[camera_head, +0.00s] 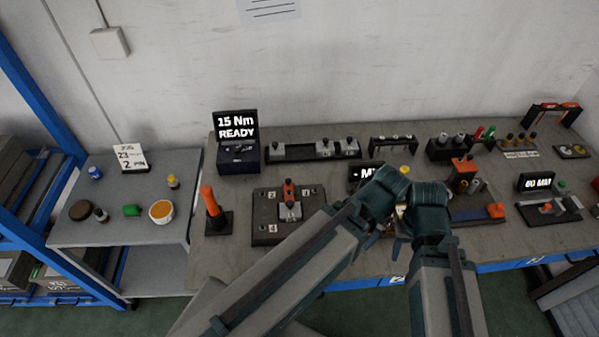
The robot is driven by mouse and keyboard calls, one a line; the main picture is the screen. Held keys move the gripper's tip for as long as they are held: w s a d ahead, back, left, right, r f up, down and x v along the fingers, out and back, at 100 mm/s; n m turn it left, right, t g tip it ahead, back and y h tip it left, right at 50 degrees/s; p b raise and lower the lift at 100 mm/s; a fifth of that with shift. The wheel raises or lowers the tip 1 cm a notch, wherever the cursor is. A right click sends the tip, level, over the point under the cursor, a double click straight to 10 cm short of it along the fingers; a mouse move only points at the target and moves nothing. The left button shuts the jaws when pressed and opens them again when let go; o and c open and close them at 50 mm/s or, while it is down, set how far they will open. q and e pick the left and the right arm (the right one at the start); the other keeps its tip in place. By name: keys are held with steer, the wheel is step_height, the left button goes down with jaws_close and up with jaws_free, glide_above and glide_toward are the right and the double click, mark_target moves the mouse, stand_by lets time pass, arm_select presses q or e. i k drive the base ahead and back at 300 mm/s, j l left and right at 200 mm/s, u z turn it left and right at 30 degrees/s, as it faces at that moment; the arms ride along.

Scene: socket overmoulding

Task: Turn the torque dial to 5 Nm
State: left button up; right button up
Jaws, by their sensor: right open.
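The torque display (236,126) at the back left of the bench reads "15 Nm READY". It stands on a dark blue controller box (240,158); the torque dial is too small to make out clearly on it. My right gripper (385,241) is open, partly hidden behind my own arm links over the middle of the bench. It is well to the right of the controller box and apart from it. My left gripper is not in view.
An orange-handled tool (211,206) stands in a holder below the controller box. A numbered dark plate (266,232) with a clamp lies to its right. A long rack (290,151) runs along the back. A grey side table (140,235) stands left.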

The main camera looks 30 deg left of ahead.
mark_target(237, 149)
steer(key=u, duration=1.45)
steer(key=i+z, duration=0.2)
steer(key=z, duration=0.25)
steer(key=i+j+z, duration=0.2)
steer(key=z, duration=0.25)
